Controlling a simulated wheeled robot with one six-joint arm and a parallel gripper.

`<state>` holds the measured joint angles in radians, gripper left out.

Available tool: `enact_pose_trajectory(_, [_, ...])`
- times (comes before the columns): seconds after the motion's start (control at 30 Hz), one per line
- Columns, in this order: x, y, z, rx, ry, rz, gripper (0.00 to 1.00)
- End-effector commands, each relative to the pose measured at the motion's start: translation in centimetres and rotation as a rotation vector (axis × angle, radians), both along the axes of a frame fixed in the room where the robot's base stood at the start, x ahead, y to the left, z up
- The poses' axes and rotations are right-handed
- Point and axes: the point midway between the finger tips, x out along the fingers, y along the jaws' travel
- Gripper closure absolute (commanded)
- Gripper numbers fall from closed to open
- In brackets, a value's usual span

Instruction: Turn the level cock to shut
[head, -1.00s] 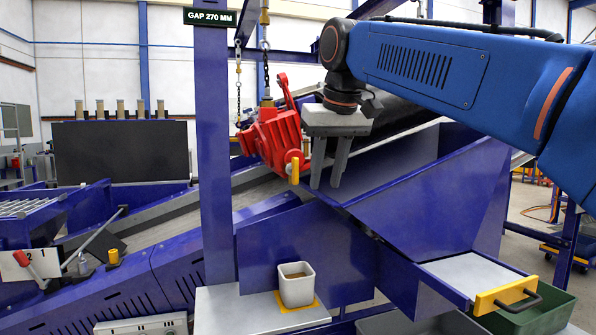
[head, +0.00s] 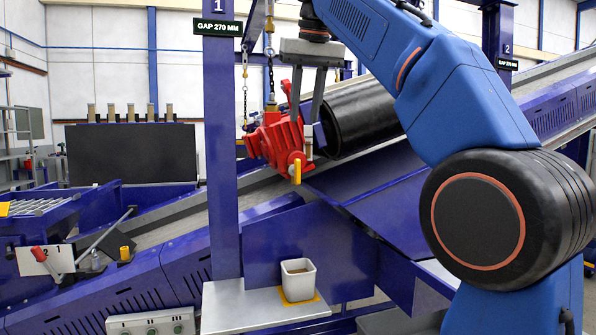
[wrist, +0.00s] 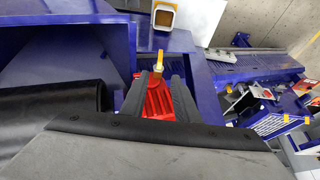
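A red finned unit (head: 275,140) hangs on chains near the middle of the head view. A yellow lever (head: 297,172), which looks like the level cock's handle, points down at the unit's lower right end. In the wrist view the yellow lever (wrist: 159,60) shows beyond the red unit (wrist: 158,100), in line with the space between my fingers. My gripper (head: 306,112) points down at the red unit's upper right, above the lever and apart from it. Its two grey fingers (wrist: 161,78) are spread, with nothing held between them.
A dark roller (head: 360,118) lies close to the right of my gripper. A blue post (head: 222,150) stands to the left of the red unit. A white pot (head: 298,280) stands on the ledge below. A red-knobbed lever (head: 40,255) is at the far left.

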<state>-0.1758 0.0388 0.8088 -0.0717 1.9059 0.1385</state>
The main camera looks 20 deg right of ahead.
Motion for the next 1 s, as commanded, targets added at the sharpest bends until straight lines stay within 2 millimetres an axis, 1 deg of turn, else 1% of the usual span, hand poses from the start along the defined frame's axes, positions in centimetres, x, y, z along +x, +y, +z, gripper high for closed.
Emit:
enact_pose_trajectory(0.27, [1.4,0.0,-3.7,-0.001,0.003,0.000,0.72])
enact_pose_trajectory(0.8, [4.9,-0.1,-12.2,0.000,0.002,0.000,0.72])
enact_pose_trajectory(1.0, [5.8,0.0,-14.2,0.000,0.000,0.000,0.72])
